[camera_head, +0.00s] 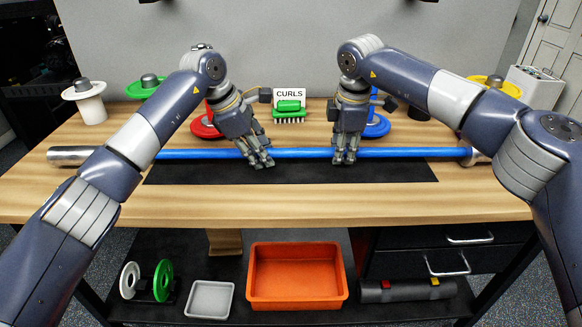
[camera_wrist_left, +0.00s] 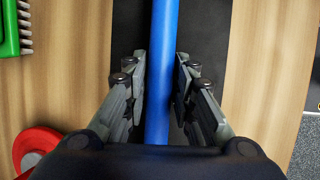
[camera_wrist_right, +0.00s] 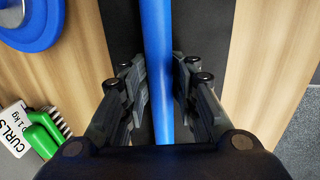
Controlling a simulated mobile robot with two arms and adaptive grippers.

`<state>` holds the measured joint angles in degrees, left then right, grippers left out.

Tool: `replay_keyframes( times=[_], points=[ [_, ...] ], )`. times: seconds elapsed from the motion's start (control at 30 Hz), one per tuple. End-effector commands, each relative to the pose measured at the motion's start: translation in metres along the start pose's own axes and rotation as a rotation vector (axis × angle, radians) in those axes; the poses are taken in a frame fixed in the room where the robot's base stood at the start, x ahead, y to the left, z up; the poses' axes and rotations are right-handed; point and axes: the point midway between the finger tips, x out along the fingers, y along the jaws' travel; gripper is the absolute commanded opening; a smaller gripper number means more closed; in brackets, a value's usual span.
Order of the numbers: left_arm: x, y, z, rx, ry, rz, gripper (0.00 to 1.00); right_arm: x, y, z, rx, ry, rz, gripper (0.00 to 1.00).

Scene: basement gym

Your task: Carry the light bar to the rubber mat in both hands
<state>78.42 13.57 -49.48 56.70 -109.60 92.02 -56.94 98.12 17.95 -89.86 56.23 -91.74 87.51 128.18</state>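The light bar (camera_head: 300,153) is a long blue rod with silver ends. It lies level across the table, over the black rubber mat (camera_head: 300,172). Its right end is partly hidden by my right arm. My left gripper (camera_head: 258,162) is around the bar left of its middle. In the left wrist view, its fingers close on both sides of the bar (camera_wrist_left: 161,50). My right gripper (camera_head: 345,158) is around the bar right of the middle, its fingers against both sides of it (camera_wrist_right: 158,50). I cannot tell whether the bar touches the mat.
Behind the bar stand a CURLS sign (camera_head: 289,94) with a green brush (camera_head: 289,107), a red plate (camera_head: 205,128) and a blue plate (camera_head: 377,127). Plates on stands are at the back corners. An orange bin (camera_head: 297,299) and grey tray (camera_head: 209,299) sit below. The front tabletop is clear.

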Motion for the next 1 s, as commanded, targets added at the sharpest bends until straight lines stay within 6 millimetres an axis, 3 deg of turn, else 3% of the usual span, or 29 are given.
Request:
replay_keyframes(
  times=[0.47,1.0],
  points=[
    [-0.01,0.001,0.002,0.003,-0.006,0.002,0.4,-0.001,0.001,0.001,0.001,-0.004,0.002,0.41],
    [-0.109,0.0,0.001,0.0,-0.003,0.001,0.4,0.0,0.001,0.001,0.001,-0.005,0.001,0.41]
  ],
)
